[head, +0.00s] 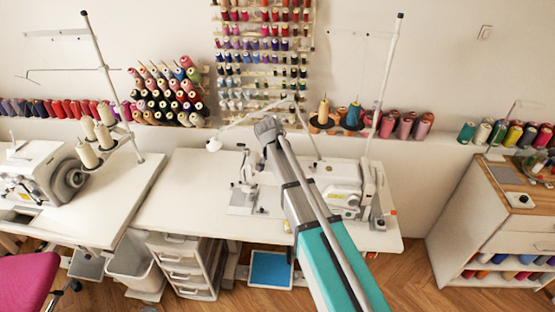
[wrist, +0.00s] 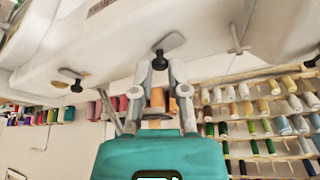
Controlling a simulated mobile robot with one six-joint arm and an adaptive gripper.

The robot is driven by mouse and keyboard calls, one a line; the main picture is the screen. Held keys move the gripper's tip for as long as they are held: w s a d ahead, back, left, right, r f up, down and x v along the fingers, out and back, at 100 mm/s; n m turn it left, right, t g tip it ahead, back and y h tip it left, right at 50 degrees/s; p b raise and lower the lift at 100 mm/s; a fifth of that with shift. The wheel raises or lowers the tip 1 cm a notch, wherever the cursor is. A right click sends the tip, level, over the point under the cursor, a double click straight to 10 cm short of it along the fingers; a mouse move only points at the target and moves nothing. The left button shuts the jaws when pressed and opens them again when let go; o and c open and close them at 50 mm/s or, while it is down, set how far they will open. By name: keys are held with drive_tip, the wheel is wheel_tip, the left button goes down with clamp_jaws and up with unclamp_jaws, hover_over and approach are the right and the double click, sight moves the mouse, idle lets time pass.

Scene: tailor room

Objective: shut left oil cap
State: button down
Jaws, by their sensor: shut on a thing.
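The white sewing machine (head: 342,176) stands on the middle table, partly behind my arm. In the wrist view its white body (wrist: 115,45) fills the top, seemingly upside down. Two oil caps show there as small grey plates with black knobs. One cap (wrist: 174,42) is at my gripper (wrist: 159,66), whose fingers are closed on its black knob. The other cap (wrist: 70,73) is to the left in that view, clear of the fingers. I cannot tell how far the held cap is tilted. In the head view my arm hides the fingertips and caps.
Another sewing machine (head: 40,175) stands on the left table. A thread rack (head: 264,55) hangs on the wall behind. A thread stand pole (head: 384,80) rises behind the machine's right end. A wooden-topped cabinet (head: 500,210) is at the right, with open floor beside it.

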drive_tip(key=m+g+h, duration=0.1)
drive_tip(key=m, duration=0.3)
drive_tip(key=shift+a, duration=0.15)
idle(0.4)
drive_tip(key=c, duration=0.6)
unclamp_jaws()
drive_tip(key=shift+f, duration=0.1)
drive_tip(key=shift+c, duration=0.2)
drive_tip(key=shift+w+r, duration=0.1)
drive_tip(key=shift+r, duration=0.1)
